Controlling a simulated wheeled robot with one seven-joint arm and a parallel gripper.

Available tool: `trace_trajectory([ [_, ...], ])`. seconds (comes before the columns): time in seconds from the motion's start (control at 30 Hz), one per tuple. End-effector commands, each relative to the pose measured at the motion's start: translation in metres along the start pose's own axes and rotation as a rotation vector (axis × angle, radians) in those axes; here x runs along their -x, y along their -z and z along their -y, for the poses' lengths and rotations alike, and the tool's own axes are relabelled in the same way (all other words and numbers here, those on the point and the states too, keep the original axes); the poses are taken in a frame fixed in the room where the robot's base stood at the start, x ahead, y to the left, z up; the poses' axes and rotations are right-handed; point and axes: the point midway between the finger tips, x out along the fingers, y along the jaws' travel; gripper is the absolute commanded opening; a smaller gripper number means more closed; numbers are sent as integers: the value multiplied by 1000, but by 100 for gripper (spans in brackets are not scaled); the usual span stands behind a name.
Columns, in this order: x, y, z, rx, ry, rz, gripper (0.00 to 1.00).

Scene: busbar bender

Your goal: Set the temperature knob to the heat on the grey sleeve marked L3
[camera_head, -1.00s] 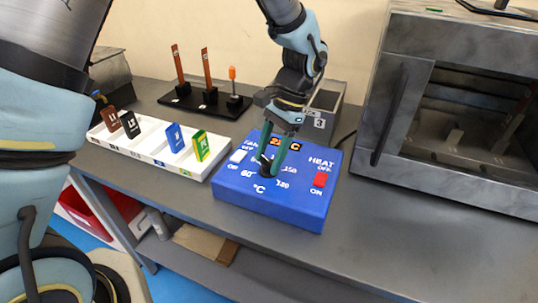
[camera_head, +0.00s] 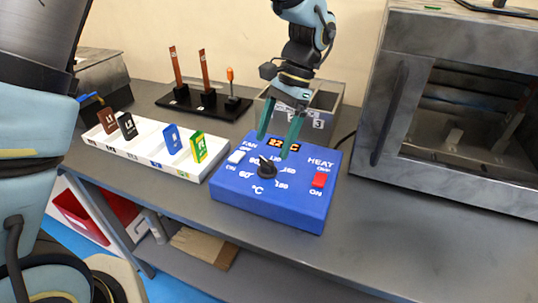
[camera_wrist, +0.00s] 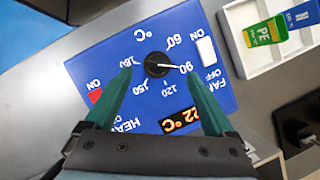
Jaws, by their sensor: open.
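The black temperature knob (camera_head: 267,168) is on top of the blue control box (camera_head: 300,212). In the wrist view the knob (camera_wrist: 157,64) has its white pointer towards the 90 mark. The dial also carries 60, 120, 150 and 180. My gripper (camera_head: 280,146) is open and empty above the box, apart from the knob; its fingers (camera_wrist: 157,83) also show in the wrist view. I cannot make out a grey L3 sleeve. Brown (camera_head: 107,119), black (camera_head: 127,126), blue (camera_head: 172,139) and green-yellow (camera_head: 198,147) tags stand in the white tray (camera_head: 150,153).
The box has a display (camera_wrist: 181,120) reading 22 °C, a white fan switch (camera_head: 236,156) and a red heat switch (camera_head: 319,180). An oven (camera_head: 400,100) stands right. Behind are a grey bin (camera_head: 322,122) and a black stand (camera_head: 190,101) with upright bars. The table front right is clear.

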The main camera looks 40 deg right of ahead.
Motion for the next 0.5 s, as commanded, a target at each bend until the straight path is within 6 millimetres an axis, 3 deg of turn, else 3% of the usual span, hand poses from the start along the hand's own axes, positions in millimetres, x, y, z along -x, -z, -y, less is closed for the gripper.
trace_trajectory([
  [0.2,39,2,0,-1,0,-4,89],
  [0.5,61,0,0,-1,0,0,89],
])
